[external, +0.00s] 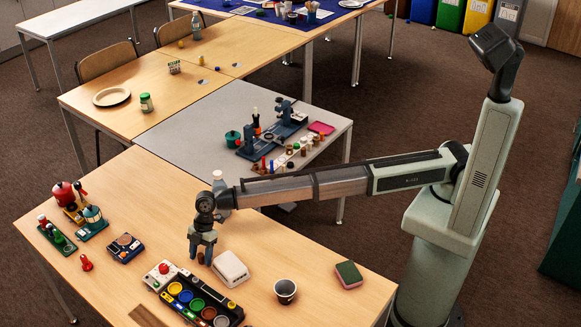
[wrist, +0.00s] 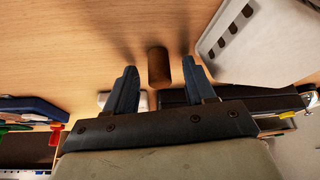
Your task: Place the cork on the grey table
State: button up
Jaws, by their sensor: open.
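The brown cork (wrist: 158,68) stands on the wooden table in the wrist view, between the tips of my open fingers, with a gap on each side. In the external view the cork (external: 201,258) shows as a small brown shape under my gripper (external: 202,248), partly hidden by the fingers. My gripper points down, low over the near wooden table, and holds nothing. The grey table (external: 185,122) is in the middle of the external view, behind the near wooden table.
A white box (external: 231,268) stands just right of my gripper. A tray of coloured pots (external: 197,301) is close in front. A cup (external: 285,291) and a sponge (external: 349,274) lie farther right. The grey table's left part is clear; tools and small pieces crowd its right part.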

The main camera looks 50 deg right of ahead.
jog(key=shift+f, duration=0.15)
grip_shut()
dwell(0.4)
